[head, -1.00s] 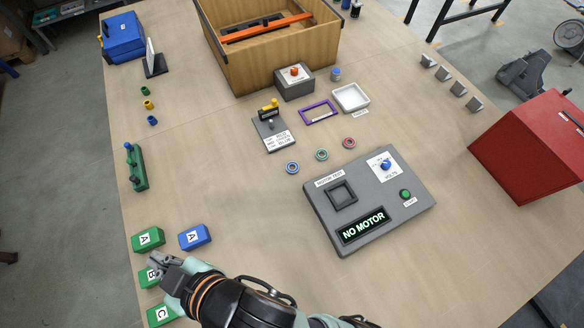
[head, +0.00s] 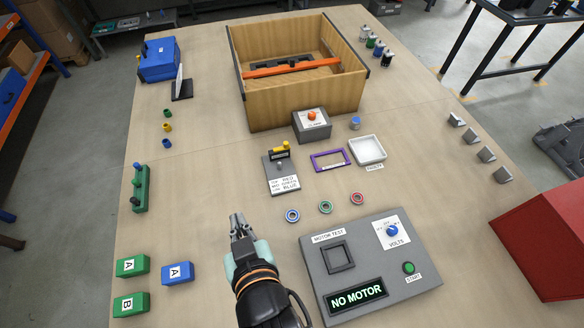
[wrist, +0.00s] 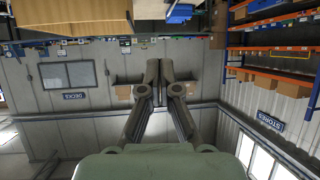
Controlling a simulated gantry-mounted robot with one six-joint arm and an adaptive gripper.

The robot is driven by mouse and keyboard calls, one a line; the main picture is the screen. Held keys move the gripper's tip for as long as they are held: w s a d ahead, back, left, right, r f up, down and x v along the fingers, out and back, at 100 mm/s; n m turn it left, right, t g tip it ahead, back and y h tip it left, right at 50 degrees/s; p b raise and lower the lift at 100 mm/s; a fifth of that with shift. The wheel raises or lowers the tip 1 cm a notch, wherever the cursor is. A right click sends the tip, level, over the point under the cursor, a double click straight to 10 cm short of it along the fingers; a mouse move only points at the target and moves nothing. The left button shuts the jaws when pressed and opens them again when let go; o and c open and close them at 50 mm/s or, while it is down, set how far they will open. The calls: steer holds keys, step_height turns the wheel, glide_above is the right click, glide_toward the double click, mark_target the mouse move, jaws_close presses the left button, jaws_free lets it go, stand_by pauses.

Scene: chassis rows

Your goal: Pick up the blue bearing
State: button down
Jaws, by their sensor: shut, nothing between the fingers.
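The blue bearing (head: 292,216) is a small ring lying flat on the table, the leftmost of a row of three bearings. A green bearing (head: 325,207) and a red bearing (head: 357,199) lie to its right. My gripper (head: 237,219) is left of the blue bearing in the head view, apart from it, with its fingers together and empty. In the wrist view my gripper (wrist: 159,70) also shows closed, pointing toward the room's wall and shelves. No bearing shows in the wrist view.
A grey motor test box (head: 318,262) reading NO MOTOR stands right of my arm. Green and blue lettered blocks (head: 177,273) lie on the left. Behind the bearings are a switch plate (head: 281,177), a purple frame (head: 330,160) and a white tray (head: 366,150).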

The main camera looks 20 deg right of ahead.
steer(key=shift+c, duration=1.7)
jaws_free()
